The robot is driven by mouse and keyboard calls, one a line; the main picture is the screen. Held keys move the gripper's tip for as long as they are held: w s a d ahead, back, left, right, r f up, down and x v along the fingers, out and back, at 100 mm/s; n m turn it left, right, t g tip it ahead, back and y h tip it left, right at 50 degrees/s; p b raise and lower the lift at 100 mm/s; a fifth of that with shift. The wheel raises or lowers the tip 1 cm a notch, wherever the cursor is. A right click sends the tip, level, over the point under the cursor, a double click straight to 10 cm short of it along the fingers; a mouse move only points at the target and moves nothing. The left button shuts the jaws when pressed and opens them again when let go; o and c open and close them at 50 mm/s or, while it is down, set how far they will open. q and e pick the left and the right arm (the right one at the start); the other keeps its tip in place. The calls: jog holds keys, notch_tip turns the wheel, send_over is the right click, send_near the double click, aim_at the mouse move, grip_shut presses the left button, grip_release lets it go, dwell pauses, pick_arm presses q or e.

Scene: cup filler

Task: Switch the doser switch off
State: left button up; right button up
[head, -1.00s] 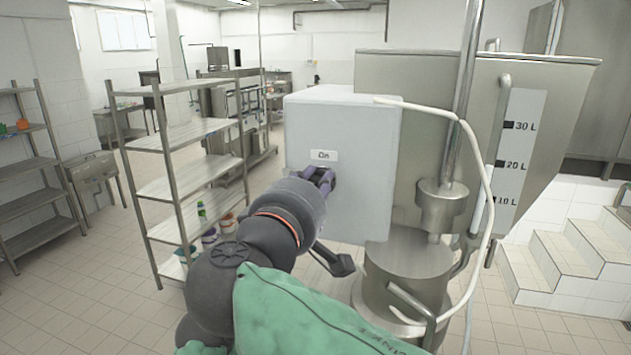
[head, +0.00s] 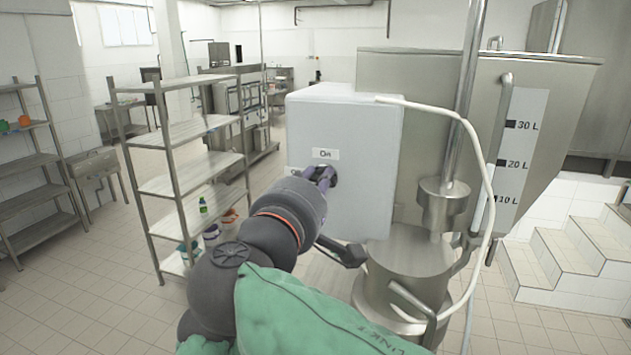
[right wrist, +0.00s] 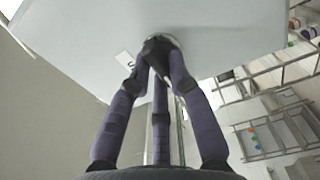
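The doser switch (head: 332,177) is a dark round knob on the front of a light grey box (head: 358,150). A label reading "On" (head: 325,154) sits just above it, and part of another label shows to its left. My right gripper (head: 322,174) reaches the box face, its purple fingers at the knob. In the right wrist view, the fingers (right wrist: 158,50) converge on the dark knob and look closed around it. My left gripper is not in view.
A steel dosing vessel (head: 405,270) with a vertical pipe and white hose stands right of the box. A large hopper (head: 440,110) with a litre scale is behind. Metal shelving (head: 190,185) stands to the left, white steps (head: 565,255) to the right.

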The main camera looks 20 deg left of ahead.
jog(key=o, duration=0.4)
jog(key=shift+c, duration=0.2)
jog(key=s, duration=1.2)
jog(key=shift+a, duration=0.25)
